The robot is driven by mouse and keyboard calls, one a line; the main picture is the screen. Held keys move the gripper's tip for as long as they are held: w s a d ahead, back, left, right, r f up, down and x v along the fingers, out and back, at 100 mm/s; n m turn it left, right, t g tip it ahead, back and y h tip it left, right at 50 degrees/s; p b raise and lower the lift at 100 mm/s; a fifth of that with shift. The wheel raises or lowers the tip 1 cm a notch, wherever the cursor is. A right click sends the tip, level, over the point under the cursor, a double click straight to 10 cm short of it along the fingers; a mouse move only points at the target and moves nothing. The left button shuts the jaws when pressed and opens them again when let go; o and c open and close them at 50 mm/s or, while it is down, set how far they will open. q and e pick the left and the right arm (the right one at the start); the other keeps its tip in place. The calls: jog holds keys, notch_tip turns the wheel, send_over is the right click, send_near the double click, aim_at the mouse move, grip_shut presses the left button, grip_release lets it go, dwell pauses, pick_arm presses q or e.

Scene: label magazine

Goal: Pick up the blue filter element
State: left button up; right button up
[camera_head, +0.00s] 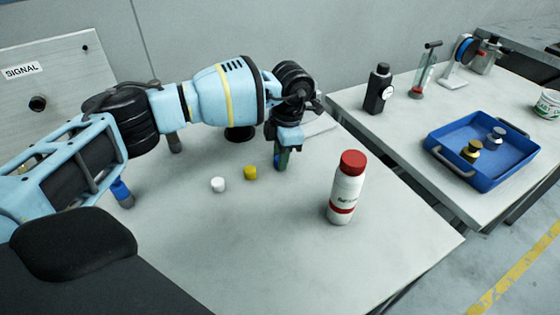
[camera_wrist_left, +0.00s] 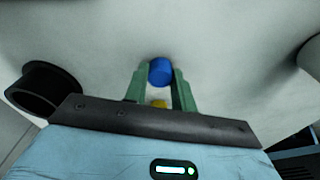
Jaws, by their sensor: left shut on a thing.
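The blue filter element (camera_wrist_left: 160,71) is a short blue cylinder between the green fingertips of my left gripper (camera_wrist_left: 159,88) in the left wrist view. In the head view my left gripper (camera_head: 281,158) points down at the table, and only a sliver of blue (camera_head: 276,161) shows beside its fingers. The gripper is shut on the element. I cannot tell whether the element still touches the table. A yellow cylinder (camera_head: 251,173) and a white cylinder (camera_head: 218,185) stand to the left of the gripper. My right gripper is not in view.
A white bottle with a red cap (camera_head: 346,190) stands right of the gripper. A dark round thing (camera_head: 240,133) lies behind my left arm. The right table holds a blue tray (camera_head: 482,181) with metal weights and a black bottle (camera_head: 378,90). The table's front middle is clear.

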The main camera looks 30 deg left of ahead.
pick_arm(q)
jog(key=shift+r, duration=0.5)
jog(key=shift+s+d+r, duration=0.1)
jog(key=shift+s+r, duration=0.1)
jog(key=shift+r, duration=0.45)
jog(key=shift+s+d+r, duration=0.1)
jog(key=shift+s+r, duration=0.1)
jog(key=shift+r, duration=0.4)
jog(key=s+d, duration=0.2)
jog(key=s, duration=0.2)
jog(key=s+d+r, duration=0.1)
jog(key=s+d, duration=0.1)
jog(key=s, duration=0.3)
jog(key=s+d, duration=0.2)
jog(key=s, duration=0.2)
jog(key=shift+s+d+r, duration=0.2)
jog(key=shift+s, duration=0.15)
